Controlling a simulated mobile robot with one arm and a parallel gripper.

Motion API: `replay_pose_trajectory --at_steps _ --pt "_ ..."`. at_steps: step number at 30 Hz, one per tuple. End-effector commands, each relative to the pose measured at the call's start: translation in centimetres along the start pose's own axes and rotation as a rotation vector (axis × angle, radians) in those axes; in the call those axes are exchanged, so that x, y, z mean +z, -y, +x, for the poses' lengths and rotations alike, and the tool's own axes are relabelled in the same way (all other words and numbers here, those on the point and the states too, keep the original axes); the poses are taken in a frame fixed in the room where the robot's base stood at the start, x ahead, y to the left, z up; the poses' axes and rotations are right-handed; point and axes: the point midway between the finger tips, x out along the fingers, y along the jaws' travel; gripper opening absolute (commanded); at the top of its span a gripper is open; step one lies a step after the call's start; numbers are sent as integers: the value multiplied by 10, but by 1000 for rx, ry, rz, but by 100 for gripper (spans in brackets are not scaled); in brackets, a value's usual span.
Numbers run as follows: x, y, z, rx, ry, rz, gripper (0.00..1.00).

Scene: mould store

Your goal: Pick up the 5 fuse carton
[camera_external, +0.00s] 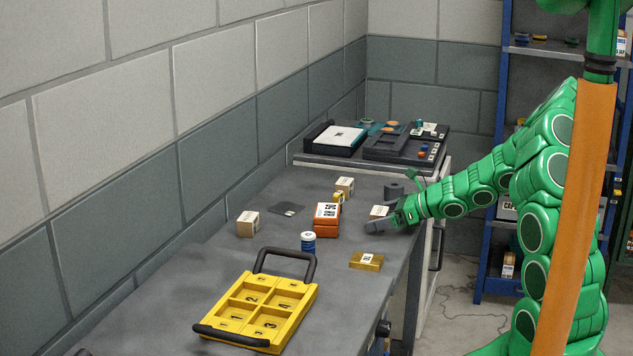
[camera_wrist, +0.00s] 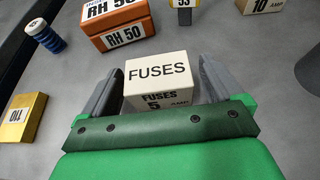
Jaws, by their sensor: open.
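The 5 amp fuse carton (camera_wrist: 160,72) is a small cream box marked FUSES on top and "5 AMP" on its near side. It stands on the grey bench between the two grey fingers of my gripper (camera_wrist: 160,80), one finger on each side. The fingers are open, with a narrow gap visible at the right; whether the left one touches I cannot tell. In the external view the carton (camera_external: 378,211) is partly hidden behind my gripper (camera_external: 384,223), which is low over the bench near its right edge.
Beyond the carton are orange RH 50 boxes (camera_wrist: 114,22) and a 10 amp carton (camera_wrist: 265,6). A dark cylinder (camera_external: 393,190) stands close by.

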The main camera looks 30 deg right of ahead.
Motion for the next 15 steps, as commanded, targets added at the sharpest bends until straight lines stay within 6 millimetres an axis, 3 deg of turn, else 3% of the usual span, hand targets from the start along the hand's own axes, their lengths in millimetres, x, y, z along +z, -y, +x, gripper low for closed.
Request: replay_pose_trajectory --at_steps 9,15 --pt "0 0 3 0 0 0 94" --pt "0 0 3 0 1 0 64"
